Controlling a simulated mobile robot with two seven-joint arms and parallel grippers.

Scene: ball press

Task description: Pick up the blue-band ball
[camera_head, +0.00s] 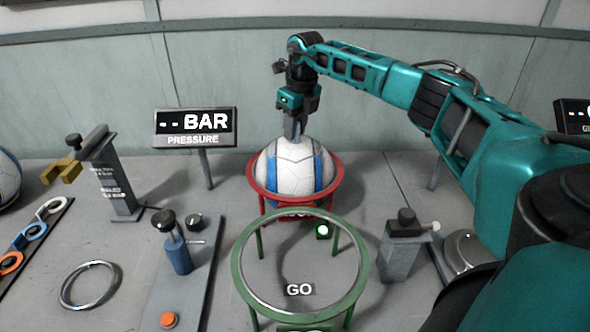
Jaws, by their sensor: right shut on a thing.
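The blue-band ball (284,165), white with blue bands, sits in a red ring stand (338,181) near the middle of the table. My right gripper (295,136) points straight down at the top of this ball, and its narrow fingers are shut on it. The fingertips are small here, so their exact hold is hard to see. The ball still rests within the red ring. My left gripper is out of view.
A green ring stand (360,290) marked GO stands in front. A pressure display (195,128), a grey post (115,185), a blue pump (178,255) and a loose metal ring (66,290) are to the left. Another ball (6,178) is cut off at the left edge.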

